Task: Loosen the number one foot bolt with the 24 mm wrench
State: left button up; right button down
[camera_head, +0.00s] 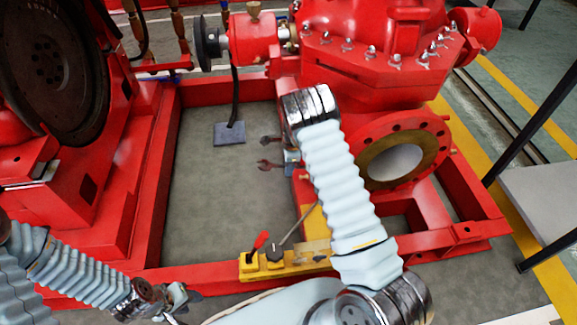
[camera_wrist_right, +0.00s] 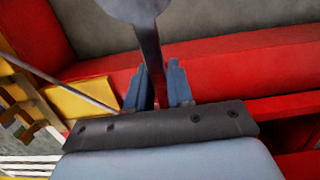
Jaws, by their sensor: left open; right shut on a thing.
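My right gripper (camera_head: 290,158) is beside the red pump, over the gap in the red frame. In the right wrist view its blue fingers (camera_wrist_right: 158,88) are shut on a grey metal wrench (camera_wrist_right: 150,45), whose wide head is cut off at the top edge. A dark open-jaw wrench end (camera_head: 266,165) projects left of this gripper in the head view. A similar dark shape (camera_head: 270,139) shows just above it; I cannot tell what it belongs to. My left gripper (camera_head: 178,299) is open and empty at the lower left. I cannot pick out the number one foot bolt.
A yellow block (camera_head: 290,262) on the front beam carries a red-handled tool (camera_head: 260,241) and a thin grey rod (camera_head: 298,224). A red round flange (camera_head: 398,150) stands right of my right arm. A flywheel (camera_head: 52,68) stands at left. The grey floor inside the frame is mostly clear.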

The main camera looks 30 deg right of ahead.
jog(key=shift+f, duration=0.3)
jog(key=shift+r, duration=0.15)
jog(key=shift+r+p, duration=1.45)
jog(key=shift+r, duration=0.95)
